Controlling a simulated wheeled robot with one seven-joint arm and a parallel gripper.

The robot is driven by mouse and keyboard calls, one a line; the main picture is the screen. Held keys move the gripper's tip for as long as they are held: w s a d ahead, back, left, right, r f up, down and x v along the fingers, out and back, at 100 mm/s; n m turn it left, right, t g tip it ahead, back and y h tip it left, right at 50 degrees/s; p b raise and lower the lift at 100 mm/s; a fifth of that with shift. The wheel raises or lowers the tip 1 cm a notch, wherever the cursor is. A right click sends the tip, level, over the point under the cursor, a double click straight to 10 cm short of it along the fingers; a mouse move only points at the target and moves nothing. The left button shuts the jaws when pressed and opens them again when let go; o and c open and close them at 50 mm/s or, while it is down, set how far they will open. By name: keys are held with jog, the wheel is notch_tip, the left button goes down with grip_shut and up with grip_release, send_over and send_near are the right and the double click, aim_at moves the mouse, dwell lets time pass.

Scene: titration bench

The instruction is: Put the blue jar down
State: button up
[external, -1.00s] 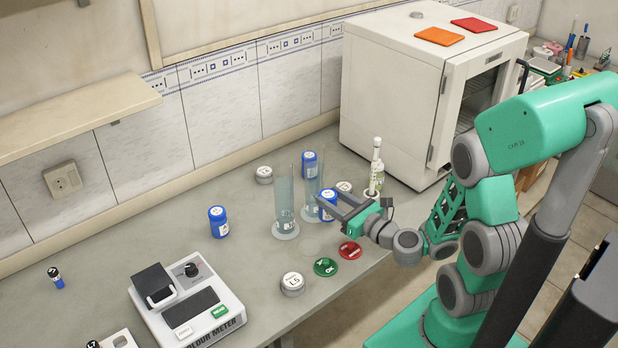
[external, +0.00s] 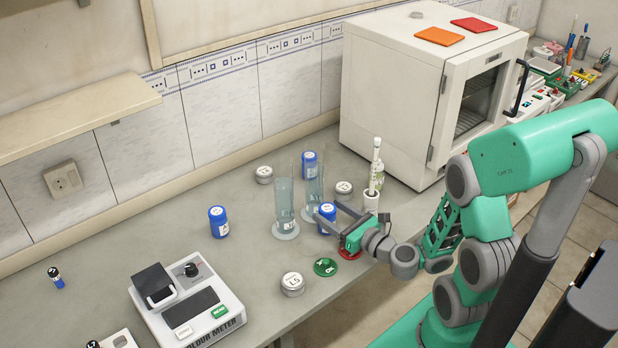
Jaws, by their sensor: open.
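Three blue jars with white labelled lids are on the grey bench. One blue jar (external: 326,219) stands between or right beside the fingers of my gripper (external: 336,218), near the bench's front. My gripper is open, with its fingers pointing left around this jar. Whether they touch it is too small to tell. A second blue jar (external: 218,222) stands apart to the left. A third blue jar (external: 309,164) stands behind the glass cylinders.
Two tall glass cylinders (external: 285,205) (external: 313,185) stand close by. A colour meter (external: 188,300) is at left.

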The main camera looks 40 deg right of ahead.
jog(key=shift+r, duration=0.15)
jog(key=shift+s+d, duration=0.1)
jog(key=shift+s, duration=0.2)
jog(key=s, duration=0.2)
jog(key=shift+s+d+r, duration=0.1)
jog(key=shift+s+r, duration=0.2)
jog(key=shift+r, duration=0.05)
notch_tip(320, 180, up, 6)
jog(key=p, duration=0.5)
jog(key=shift+w+f, duration=0.1)
jog(key=shift+w, duration=0.05)
jog(key=shift+o, duration=0.4)
jog(key=shift+r+p, duration=0.3)
jog(key=shift+p, duration=0.25)
jog(key=shift+f, duration=0.1)
